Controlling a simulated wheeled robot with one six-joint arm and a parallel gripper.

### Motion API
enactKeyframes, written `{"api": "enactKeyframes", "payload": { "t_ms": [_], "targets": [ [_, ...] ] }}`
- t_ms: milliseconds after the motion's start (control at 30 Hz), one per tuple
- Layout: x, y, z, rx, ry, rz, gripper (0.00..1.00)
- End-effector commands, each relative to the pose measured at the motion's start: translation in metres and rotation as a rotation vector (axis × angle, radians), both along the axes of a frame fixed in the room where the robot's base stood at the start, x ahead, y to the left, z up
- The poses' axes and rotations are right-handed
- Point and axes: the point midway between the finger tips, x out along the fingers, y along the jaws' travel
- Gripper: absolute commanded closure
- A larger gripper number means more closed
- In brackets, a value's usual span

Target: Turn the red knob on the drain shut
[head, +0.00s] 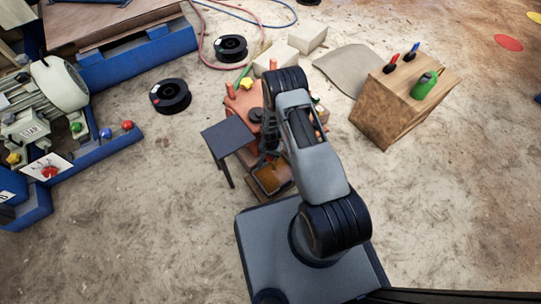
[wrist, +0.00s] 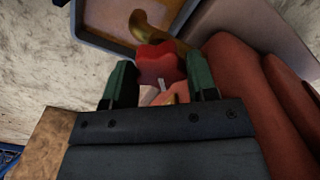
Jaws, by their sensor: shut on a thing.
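In the wrist view, the red lobed knob (wrist: 158,62) sits between the green-tipped fingers of my gripper (wrist: 161,78), which is shut on it. A curved brass drain pipe (wrist: 143,22) shows just beyond the knob, over a shallow grey-rimmed tray (wrist: 95,32) with a brown inside. In the head view, my arm hides the knob and most of my gripper. The tray (head: 271,179) shows there at the foot of the orange-red machine (head: 240,104). The knob's exact turn angle cannot be told.
A small dark table (head: 228,136) stands close left of the machine. A wooden block (head: 385,118) with coloured tools stands to the right. Black spools (head: 170,95), pale blocks (head: 307,37) and hoses lie behind. The floor at lower left is clear.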

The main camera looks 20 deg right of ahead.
Motion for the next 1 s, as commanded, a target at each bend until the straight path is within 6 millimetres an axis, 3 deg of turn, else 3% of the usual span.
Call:
{"api": "enactKeyframes", "payload": {
  "t_ms": [500, 1000],
  "targets": [
    [0.0003, 0.0001, -0.0002, 0.0, 0.0, -0.45, 0.71],
    [0.0002, 0.0, 0.0003, 0.0, 0.0, -0.668, 0.71]
  ]
}}
